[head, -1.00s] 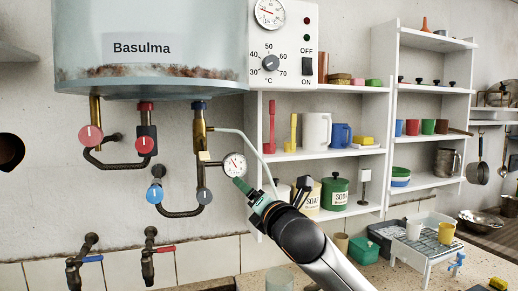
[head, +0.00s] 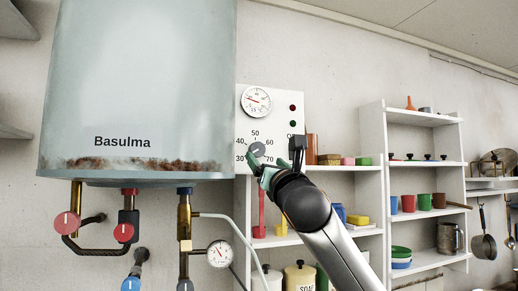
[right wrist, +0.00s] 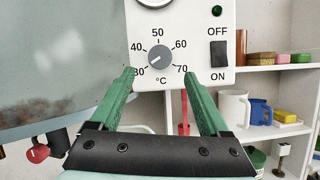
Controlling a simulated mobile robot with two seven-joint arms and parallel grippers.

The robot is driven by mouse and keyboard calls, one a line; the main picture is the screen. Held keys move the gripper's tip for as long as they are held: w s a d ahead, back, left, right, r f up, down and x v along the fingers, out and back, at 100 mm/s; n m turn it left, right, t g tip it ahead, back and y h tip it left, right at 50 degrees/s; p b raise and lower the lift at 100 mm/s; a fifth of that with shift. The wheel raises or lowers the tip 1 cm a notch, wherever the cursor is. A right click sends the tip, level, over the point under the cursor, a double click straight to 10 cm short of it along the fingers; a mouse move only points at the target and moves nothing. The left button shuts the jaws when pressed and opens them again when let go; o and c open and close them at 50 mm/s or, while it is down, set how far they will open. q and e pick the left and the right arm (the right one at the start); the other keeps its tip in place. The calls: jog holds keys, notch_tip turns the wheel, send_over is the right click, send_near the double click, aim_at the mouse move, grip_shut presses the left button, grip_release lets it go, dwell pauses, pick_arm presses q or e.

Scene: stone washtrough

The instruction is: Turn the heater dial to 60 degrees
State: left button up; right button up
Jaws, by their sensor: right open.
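The heater dial (head: 257,149) is a round grey knob on the white control panel (head: 275,122), with a scale marked from 30 to 70 °C. In the right wrist view the dial (right wrist: 160,56) shows clearly, and its pale mark appears to point to the lower left, near 30. My right gripper (head: 259,166) is just below the dial in the head view. In the right wrist view its two green fingers (right wrist: 158,76) are open and empty, with the dial ahead between and above the fingertips. I see no contact. My left gripper is in neither view now.
A black ON/OFF switch (right wrist: 218,54) stands to the right of the dial. A round gauge (head: 256,101) sits above it. The heater tank (head: 140,75) borders the panel on the left, and loaded shelves (head: 372,165) stand right.

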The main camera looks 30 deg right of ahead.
aim_at(258, 152)
jog(key=p+x, duration=0.2)
jog(key=x, duration=0.4)
jog(key=shift+w+d+r, duration=0.1)
jog(key=shift+w+r, duration=0.1)
jog(key=shift+w, duration=0.05)
grip_shut()
dwell(0.5)
